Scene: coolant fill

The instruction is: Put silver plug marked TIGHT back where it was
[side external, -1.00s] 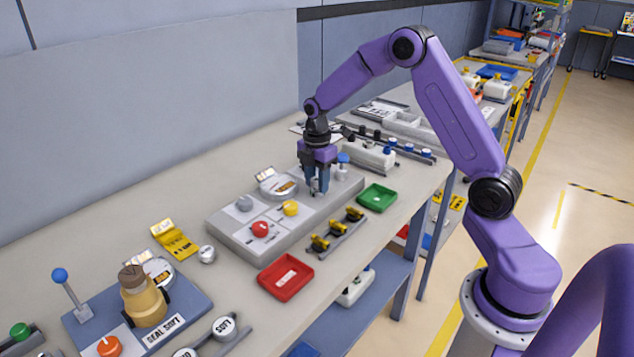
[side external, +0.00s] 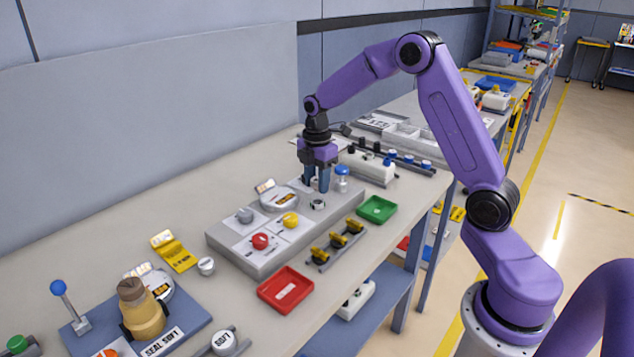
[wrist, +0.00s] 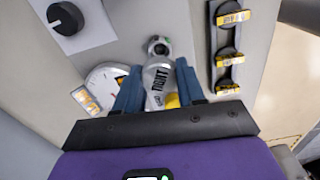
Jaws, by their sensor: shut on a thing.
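My gripper (side external: 317,189) is above the grey block (side external: 240,259), close over a silver round port (side external: 318,204) on its top. In the wrist view its two blue fingers (wrist: 158,92) are shut on the silver plug marked TIGHT (wrist: 157,76), whose lettering faces the camera. The port (wrist: 158,46), a ring with a dark hole and a small green spot beside it, shows just beyond the plug. The plug appears clear of the port. In the side view the fingers mostly hide the plug.
On the block are a red knob (side external: 260,241), a yellow knob (side external: 290,220) and a gauge (side external: 279,199). A blue-topped part (side external: 342,176) stands close right of my fingers. A green tray (side external: 377,209) and a red tray (side external: 286,289) lie in front.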

